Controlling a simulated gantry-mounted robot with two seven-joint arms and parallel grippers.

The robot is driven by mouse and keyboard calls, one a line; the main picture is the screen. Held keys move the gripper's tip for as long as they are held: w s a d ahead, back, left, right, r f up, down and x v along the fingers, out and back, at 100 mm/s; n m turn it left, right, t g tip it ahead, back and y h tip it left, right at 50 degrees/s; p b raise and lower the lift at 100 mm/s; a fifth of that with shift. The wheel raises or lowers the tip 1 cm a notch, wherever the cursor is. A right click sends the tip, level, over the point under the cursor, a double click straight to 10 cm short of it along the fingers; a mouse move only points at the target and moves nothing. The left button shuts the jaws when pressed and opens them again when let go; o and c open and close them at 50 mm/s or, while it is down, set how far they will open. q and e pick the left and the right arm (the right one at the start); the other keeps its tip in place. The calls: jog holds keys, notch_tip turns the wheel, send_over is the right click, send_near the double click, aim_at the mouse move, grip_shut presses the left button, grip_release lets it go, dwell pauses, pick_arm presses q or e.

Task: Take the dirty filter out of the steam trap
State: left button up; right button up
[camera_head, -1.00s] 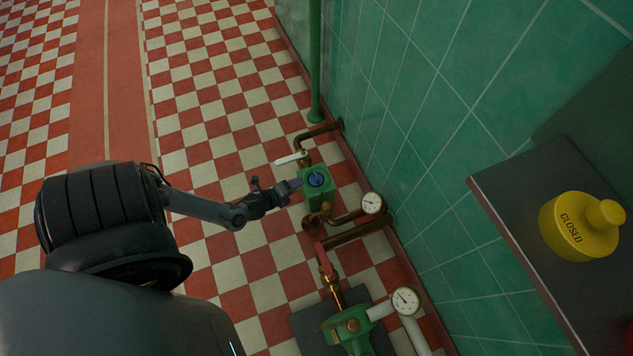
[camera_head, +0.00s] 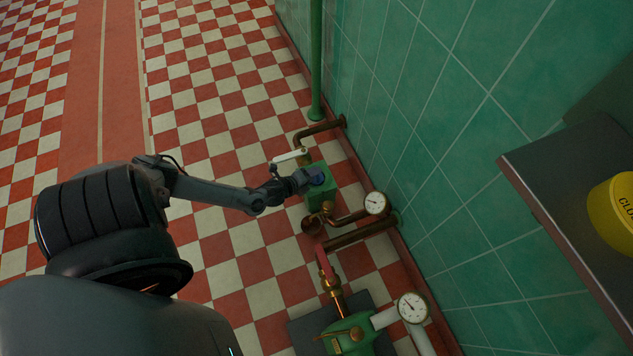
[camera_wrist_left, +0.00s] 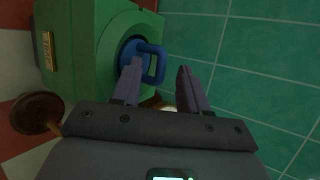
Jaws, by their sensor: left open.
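The steam trap is a green box (camera_head: 320,203) on the piping along the wall. It also shows in the left wrist view (camera_wrist_left: 75,50), with a round opening. A blue filter (camera_wrist_left: 130,50) with a loop handle sits in that opening; in the head view only a bit of its blue (camera_head: 317,176) shows beside my gripper. My left gripper (camera_head: 308,178) is at the top of the trap. In the left wrist view its fingers (camera_wrist_left: 160,85) are apart, the left one overlapping the blue handle and the right one clear of it. My right gripper is not in view.
A white-handled valve (camera_head: 290,156) and a gauge (camera_head: 376,203) sit on the pipes close to the trap. A green pump-like unit (camera_head: 345,335) stands nearer. A dark shelf (camera_head: 545,165) with a yellow "CLOSED" object (camera_head: 612,215) is at the right. The checkered floor at left is clear.

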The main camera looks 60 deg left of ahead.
pick_arm(q)
jog(key=shift+w+a+f, duration=0.1)
jog(key=shift+w+f, duration=0.05)
jog(key=shift+w, duration=0.15)
jog(key=shift+c, duration=0.4)
grip_shut()
